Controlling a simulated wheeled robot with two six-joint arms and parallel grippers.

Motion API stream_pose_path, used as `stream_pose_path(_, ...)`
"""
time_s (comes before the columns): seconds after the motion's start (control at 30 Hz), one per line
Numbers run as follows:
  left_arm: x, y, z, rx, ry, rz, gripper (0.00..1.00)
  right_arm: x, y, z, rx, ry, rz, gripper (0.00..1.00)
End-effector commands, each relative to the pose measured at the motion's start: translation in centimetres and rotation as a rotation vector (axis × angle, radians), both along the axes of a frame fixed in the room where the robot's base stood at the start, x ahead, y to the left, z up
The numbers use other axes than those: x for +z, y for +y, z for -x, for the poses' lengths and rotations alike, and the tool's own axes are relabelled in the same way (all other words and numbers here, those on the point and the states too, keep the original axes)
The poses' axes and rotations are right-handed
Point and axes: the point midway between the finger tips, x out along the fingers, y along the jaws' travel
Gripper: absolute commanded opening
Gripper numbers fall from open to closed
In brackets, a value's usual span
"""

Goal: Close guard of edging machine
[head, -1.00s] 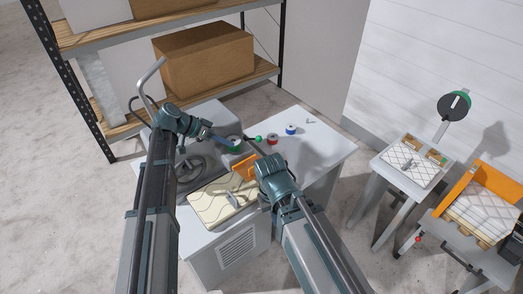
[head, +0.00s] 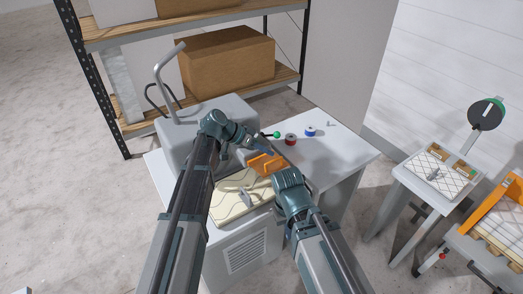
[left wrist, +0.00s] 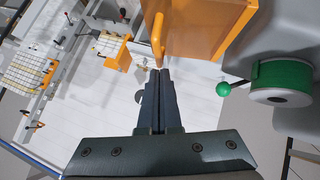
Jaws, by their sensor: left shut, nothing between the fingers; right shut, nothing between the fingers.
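The edging machine (head: 200,108) is a grey housing on a light-grey table. Its orange guard (head: 262,166) stands behind the cream pad (head: 228,208). In the left wrist view the guard (left wrist: 205,25) is a large orange plate with a rounded handle bar (left wrist: 157,38) along its edge. My left gripper (head: 265,149) is shut and empty. In the wrist view its fingertips (left wrist: 160,72) are right at the end of that handle; whether they touch cannot be told. My right gripper (head: 280,174) is in front of the guard and right of the pad, shut, its fingertips mostly hidden.
A green-knobbed lever (left wrist: 224,89) and a green spool (left wrist: 281,78) are beside the guard. Red (head: 291,139) and blue (head: 310,131) spools stand on the table behind. A shelf with a cardboard box (head: 225,56) is at the back. Another small table (head: 402,190) stands right.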

Motion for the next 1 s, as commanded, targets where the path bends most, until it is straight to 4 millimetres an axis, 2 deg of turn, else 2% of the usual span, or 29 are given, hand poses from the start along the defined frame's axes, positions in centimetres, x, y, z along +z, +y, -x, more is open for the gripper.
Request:
stream_pose_path(0.03,-0.7,-0.1,0.2,0.000,0.000,0.000,0.00,-0.7,0.0,0.0,0.000,0.000,0.000,0.00)
stream_pose_path(0.2,-1.2,-0.2,0.4,0.000,0.000,0.000,0.00,-1.2,0.0,0.0,-0.001,-0.001,0.000,0.00)
stream_pose_path(0.73,-1.3,-0.4,0.6,-0.001,-0.009,-0.008,0.00,-1.2,0.0,0.0,-0.002,0.000,0.000,0.00)
stream_pose_path(1.0,-2.5,-1.1,1.8,-0.002,-0.112,-0.082,0.00,-1.8,0.0,0.0,-0.002,-0.001,0.000,0.00)
